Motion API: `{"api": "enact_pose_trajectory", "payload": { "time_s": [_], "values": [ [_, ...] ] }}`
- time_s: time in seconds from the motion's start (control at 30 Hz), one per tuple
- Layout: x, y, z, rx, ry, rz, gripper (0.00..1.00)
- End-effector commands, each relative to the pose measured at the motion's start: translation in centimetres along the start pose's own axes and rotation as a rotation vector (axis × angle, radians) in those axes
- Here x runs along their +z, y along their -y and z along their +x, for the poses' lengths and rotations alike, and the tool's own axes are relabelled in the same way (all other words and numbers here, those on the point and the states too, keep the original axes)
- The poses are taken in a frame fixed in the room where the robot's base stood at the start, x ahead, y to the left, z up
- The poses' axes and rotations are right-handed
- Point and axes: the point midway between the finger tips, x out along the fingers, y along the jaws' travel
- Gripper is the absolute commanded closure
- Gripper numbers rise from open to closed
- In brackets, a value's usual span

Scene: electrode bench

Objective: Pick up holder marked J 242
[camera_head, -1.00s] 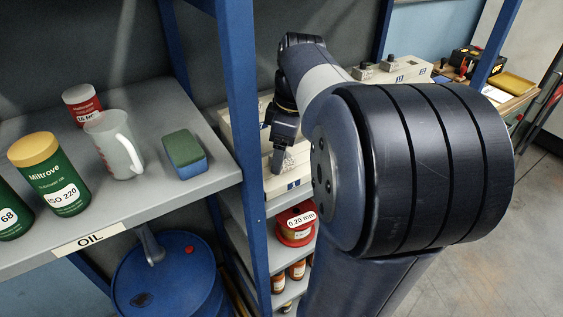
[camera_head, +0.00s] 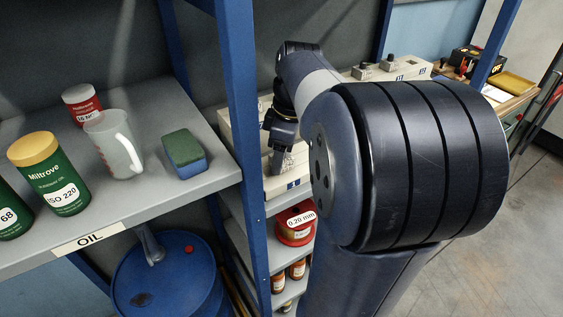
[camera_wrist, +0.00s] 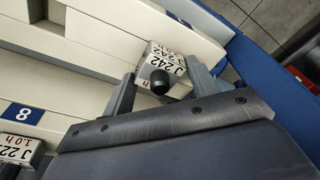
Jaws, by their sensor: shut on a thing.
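The holder marked J 242 (camera_wrist: 155,61) shows in the wrist view as a small light block with a white label and a dark round knob. My gripper (camera_wrist: 158,85) has one finger on each side of it and is shut on it. In the head view my gripper (camera_head: 279,156) is over the pale rack on the shelf behind the blue post, partly hidden by my arm. The holder is too small there to make out clearly. I cannot tell from the wrist view whether it is clear of the rack.
Another labelled holder, J 22 with the rest cut off (camera_wrist: 20,150), sits by the blue number 8 plate (camera_wrist: 22,113). The blue post (camera_head: 243,130) stands close left of my gripper. A grey shelf (camera_head: 130,205) holds bottles, a jug and a sponge.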

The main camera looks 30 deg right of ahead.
Motion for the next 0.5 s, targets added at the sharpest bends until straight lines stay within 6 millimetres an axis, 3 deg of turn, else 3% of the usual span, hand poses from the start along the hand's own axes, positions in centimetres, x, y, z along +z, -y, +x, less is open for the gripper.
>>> {"api": "enact_pose_trajectory", "payload": {
  "time_s": [0.3,0.5],
  "values": [
    [-0.1,0.0,-0.4,0.002,-0.001,0.000,0.77],
    [-0.6,-0.1,-3.4,0.007,-0.003,-0.001,0.77]
  ]
}}
